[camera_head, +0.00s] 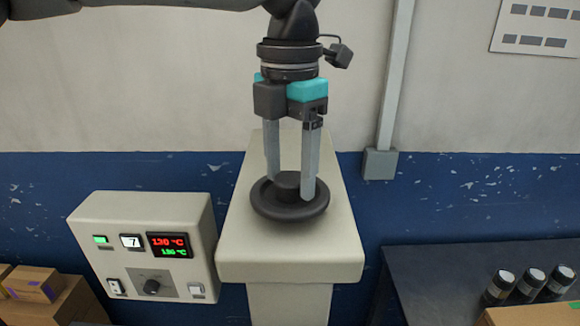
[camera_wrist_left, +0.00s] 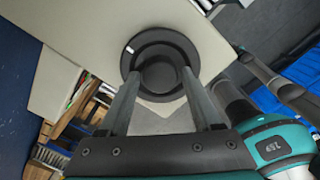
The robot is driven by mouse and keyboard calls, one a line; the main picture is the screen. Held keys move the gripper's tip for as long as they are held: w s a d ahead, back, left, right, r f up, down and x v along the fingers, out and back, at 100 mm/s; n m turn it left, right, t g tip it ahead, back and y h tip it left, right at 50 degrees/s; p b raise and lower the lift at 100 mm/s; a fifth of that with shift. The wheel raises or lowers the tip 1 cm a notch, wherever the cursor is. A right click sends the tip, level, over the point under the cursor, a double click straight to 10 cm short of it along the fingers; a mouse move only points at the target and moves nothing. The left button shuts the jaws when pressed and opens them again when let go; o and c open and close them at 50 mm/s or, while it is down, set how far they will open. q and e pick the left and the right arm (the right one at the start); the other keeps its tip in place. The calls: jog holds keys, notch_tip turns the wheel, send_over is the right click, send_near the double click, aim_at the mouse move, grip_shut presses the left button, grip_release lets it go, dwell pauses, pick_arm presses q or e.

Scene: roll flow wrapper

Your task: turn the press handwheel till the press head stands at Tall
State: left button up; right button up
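The press handwheel (camera_head: 262,207) is a dark round wheel with a raised central hub (camera_head: 287,181), lying flat on top of the pale press column (camera_head: 258,259). My left gripper (camera_head: 290,190) points down at it from above, its two grey fingers apart with the hub between them. In the left wrist view the handwheel (camera_wrist_left: 158,44) sits between and beyond the fingertips (camera_wrist_left: 160,78). I cannot tell whether the fingers touch the hub. The press head and any Tall mark are not visible. My right gripper is not in view.
A control box (camera_head: 145,215) with red and green temperature readouts stands left of the column. A dark table (camera_head: 430,275) with several dark, pale-topped cylinders is at the right. Cardboard boxes (camera_head: 40,285) are at lower left. A wall conduit (camera_head: 392,80) runs behind.

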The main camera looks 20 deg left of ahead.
pick_arm(q)
grip_shut()
dwell(0.3)
